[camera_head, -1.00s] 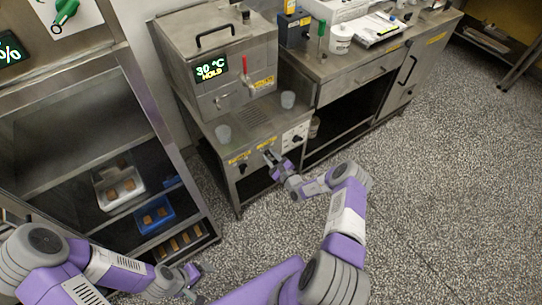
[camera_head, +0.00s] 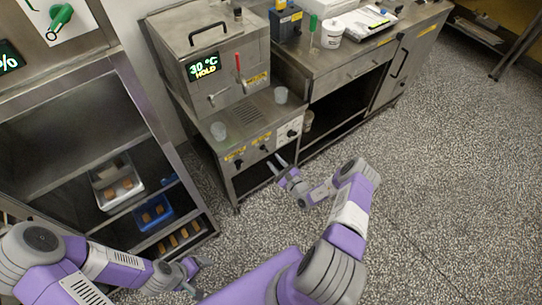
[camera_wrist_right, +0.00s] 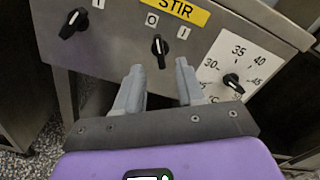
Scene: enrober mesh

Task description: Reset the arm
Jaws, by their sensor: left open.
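My right gripper (camera_head: 277,167) is open and empty in front of the control panel of the steel machine (camera_head: 229,72). A second black knob (camera_wrist_right: 74,22) is at the left, and a dial knob (camera_wrist_right: 232,80) with a temperature scale is at the right. My left gripper (camera_head: 200,277) is open and low at the bottom left.
A steel counter (camera_head: 350,72) runs to the right. The speckled floor (camera_head: 440,190) is clear at right.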

